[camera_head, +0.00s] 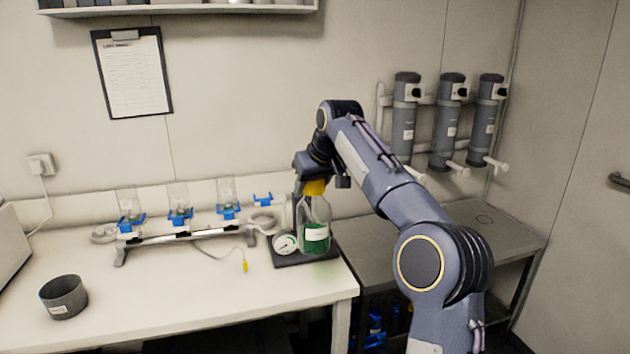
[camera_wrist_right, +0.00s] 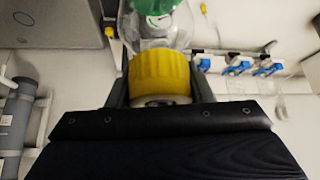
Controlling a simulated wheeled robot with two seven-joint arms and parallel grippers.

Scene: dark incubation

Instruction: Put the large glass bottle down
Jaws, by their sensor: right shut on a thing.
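The large glass bottle (camera_head: 315,229) has a yellow cap and some green at its lower part. It stands upright at or just over a dark base (camera_head: 292,260) near the right end of the white table; I cannot tell whether it touches. My right gripper (camera_head: 314,184) is shut on the yellow cap from above. In the right wrist view the cap (camera_wrist_right: 160,75) sits between the two fingers of my right gripper (camera_wrist_right: 160,92), with the clear bottle (camera_wrist_right: 158,20) beyond it. A round white gauge (camera_head: 285,244) is beside the bottle. My left gripper is not in view.
A rack (camera_head: 190,234) with several blue clamps and clear vessels stands left of the bottle. A grey pot (camera_head: 63,297) is at the table's left. A cable with a yellow tip (camera_head: 245,266) lies in front. A grey side table (camera_head: 500,232) adjoins right. The table's front middle is clear.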

